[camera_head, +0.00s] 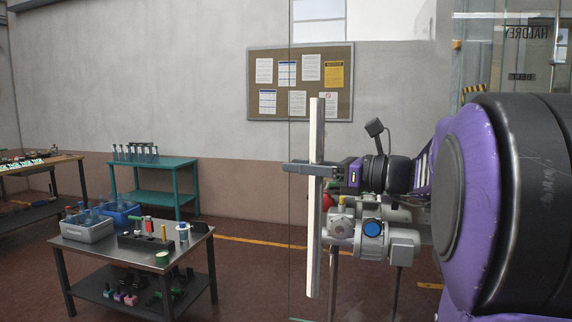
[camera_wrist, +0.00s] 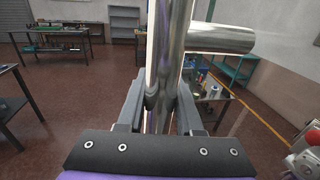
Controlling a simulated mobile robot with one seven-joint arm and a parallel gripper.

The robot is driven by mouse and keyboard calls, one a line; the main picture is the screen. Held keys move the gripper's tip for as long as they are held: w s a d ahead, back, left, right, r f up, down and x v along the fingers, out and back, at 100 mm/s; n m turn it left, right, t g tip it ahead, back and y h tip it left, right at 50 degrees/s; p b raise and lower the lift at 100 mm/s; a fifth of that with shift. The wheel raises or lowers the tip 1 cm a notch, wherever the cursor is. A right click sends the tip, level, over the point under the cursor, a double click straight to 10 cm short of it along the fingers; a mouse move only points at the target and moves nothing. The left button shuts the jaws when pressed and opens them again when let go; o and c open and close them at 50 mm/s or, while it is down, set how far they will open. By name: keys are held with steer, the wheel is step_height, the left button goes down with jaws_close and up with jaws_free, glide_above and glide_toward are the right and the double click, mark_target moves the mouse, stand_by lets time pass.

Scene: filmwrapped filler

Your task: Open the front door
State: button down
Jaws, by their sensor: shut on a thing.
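The front door appears as a clear glass panel whose thin vertical edge (camera_head: 290,225) shows in the head view. Its long, pale vertical bar handle (camera_head: 313,250) stands upright near that edge. My gripper (camera_head: 314,168) reaches in from the right and is shut on the handle above its middle. In the wrist view the handle is a shiny metal bar (camera_wrist: 178,45) with a short horizontal post, and my gripper's fingers (camera_wrist: 164,103) press on both sides of it. How far the door stands open I cannot tell.
A metal worktable (camera_head: 190,248) with bins and tools stands at the left. A teal table (camera_head: 170,163) is behind it by the wall. A grey machine with a blue cap (camera_head: 372,228) stands below my arm. Open brown floor lies between worktable and handle.

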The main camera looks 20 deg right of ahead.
steer(key=shift+s+a, duration=0.2)
steer(key=shift+s, duration=0.1)
steer(key=c, duration=0.6)
jaws_free()
steer(key=shift+d, duration=0.1)
steer(key=v, duration=1.7)
steer(key=shift+s+d, duration=0.1)
steer(key=shift+s, duration=0.05)
